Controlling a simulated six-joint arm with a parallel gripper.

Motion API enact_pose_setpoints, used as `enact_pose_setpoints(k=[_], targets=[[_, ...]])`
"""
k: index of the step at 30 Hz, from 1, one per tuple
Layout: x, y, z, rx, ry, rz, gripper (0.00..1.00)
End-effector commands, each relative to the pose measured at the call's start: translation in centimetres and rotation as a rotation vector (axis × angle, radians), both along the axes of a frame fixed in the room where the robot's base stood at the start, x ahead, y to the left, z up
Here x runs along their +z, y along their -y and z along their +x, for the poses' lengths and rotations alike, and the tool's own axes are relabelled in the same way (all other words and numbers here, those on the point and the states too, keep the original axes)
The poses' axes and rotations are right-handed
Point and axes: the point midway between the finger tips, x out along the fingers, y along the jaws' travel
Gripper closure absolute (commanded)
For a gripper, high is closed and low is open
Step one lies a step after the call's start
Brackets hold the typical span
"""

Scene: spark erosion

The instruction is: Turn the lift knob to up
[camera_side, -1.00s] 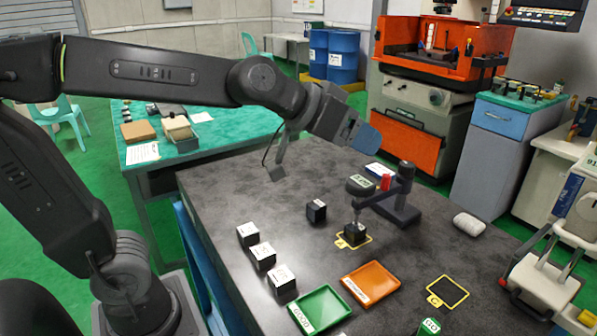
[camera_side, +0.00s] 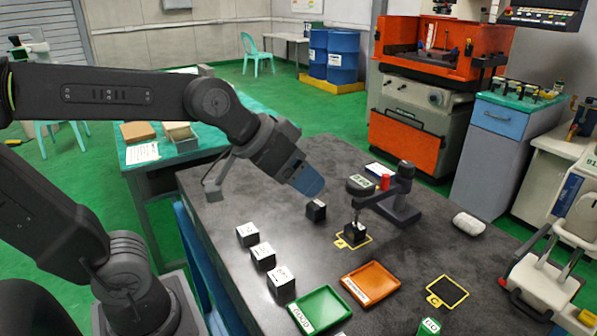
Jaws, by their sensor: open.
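My gripper (camera_side: 307,181) is at the end of my arm, its blue tip pointing down and right over the table, just above and left of a black block (camera_side: 316,210). I see nothing held in it. The stand (camera_side: 402,194) is dark, with a post and a side arm reaching left over a dark block (camera_side: 355,233) in the yellow frame marked A. A red part (camera_side: 385,182) stands beside its post, and a dark labelled box (camera_side: 360,185) lies behind. No lift knob can be clearly told apart at this size, nor any up mark.
A green tray (camera_side: 320,308) and an orange tray (camera_side: 371,284) lie in front. An empty yellow frame marked C (camera_side: 447,291) and a white roll (camera_side: 468,223) are on the right.

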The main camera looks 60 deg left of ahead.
Motion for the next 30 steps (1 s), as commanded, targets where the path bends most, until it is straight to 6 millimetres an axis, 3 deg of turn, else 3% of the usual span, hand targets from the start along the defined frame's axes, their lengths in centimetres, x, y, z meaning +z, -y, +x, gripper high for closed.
enact_pose_setpoints(k=[7, 11, 23, 30], targets=[[0.1, 0.0, 0.3, 0.009, -0.011, -0.013, 0.34], [0.6, 0.1, 2.2, 0.076, -0.088, -0.104, 0.34], [1.6, -0.5, 15.3, 0.489, -0.617, -0.711, 0.34], [0.1, -3.2, 23.1, 0.677, -0.961, -1.057, 0.34]])
